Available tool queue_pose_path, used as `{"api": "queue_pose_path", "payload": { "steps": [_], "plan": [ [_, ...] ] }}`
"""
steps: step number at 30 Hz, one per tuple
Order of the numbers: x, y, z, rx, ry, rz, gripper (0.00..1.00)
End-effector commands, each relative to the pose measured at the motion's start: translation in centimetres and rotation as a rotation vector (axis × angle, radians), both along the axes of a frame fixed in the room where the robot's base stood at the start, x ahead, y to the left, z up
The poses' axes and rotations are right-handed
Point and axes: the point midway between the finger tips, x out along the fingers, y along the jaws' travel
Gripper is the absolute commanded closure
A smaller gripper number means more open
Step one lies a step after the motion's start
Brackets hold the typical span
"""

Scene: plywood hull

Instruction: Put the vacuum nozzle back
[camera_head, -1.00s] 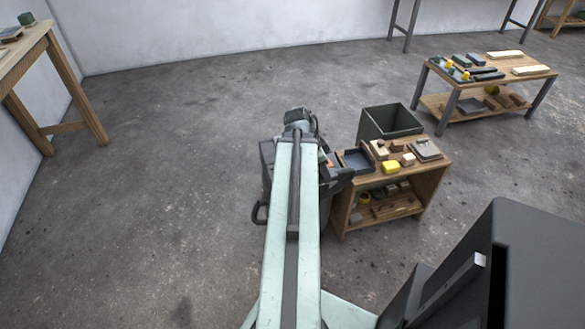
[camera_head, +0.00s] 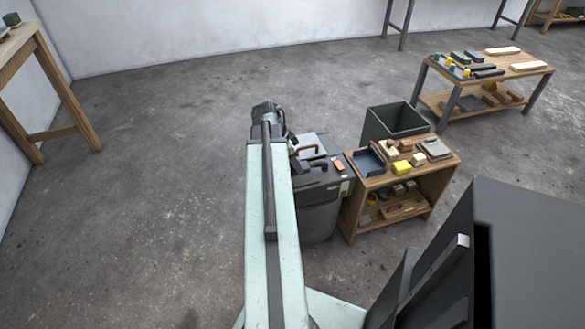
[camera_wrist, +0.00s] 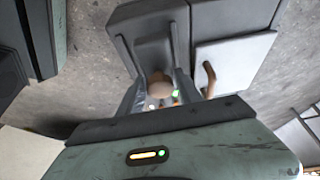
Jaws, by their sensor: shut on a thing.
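In the wrist view, my gripper (camera_wrist: 160,98) is shut on a dark grey, wedge-shaped piece, which looks like the vacuum nozzle (camera_wrist: 150,38). Its wide edge points away from me and its narrow end, with a tan round spot, lies between the fingers. In the head view, my gripper (camera_head: 266,110) is at the far end of my pale green arm; its fingers and the nozzle cannot be made out there. A dark grey vacuum (camera_head: 320,212) with handles and an orange label stands right of my arm, its left side partly hidden. I cannot tell whether the nozzle touches it.
A small wooden bench (camera_head: 356,215) with blocks and a tray stands just right of the vacuum. A dark green bin (camera_head: 396,122) is behind it. A large dark cabinet (camera_head: 535,235) fills the lower right. The floor left of my arm is clear.

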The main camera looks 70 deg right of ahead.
Motion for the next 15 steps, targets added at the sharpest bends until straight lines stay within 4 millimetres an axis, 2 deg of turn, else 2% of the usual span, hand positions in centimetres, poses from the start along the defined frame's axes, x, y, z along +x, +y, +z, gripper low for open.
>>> {"api": "queue_pose_path", "payload": {
  "steps": [1,3,10,14,15],
  "plan": [
    [-0.5,-0.1,-2.4,0.0,0.0,-0.008,0.91],
    [-1.1,-0.2,-3.0,0.0,0.0,-0.018,0.91],
    [-1.7,-0.3,-2.5,0.0,0.0,-0.028,0.91],
    [-1.7,-0.3,-2.9,0.0,0.0,-0.029,0.91],
    [-1.7,-0.3,-3.0,0.0,0.0,-0.029,0.56]
  ]
}}
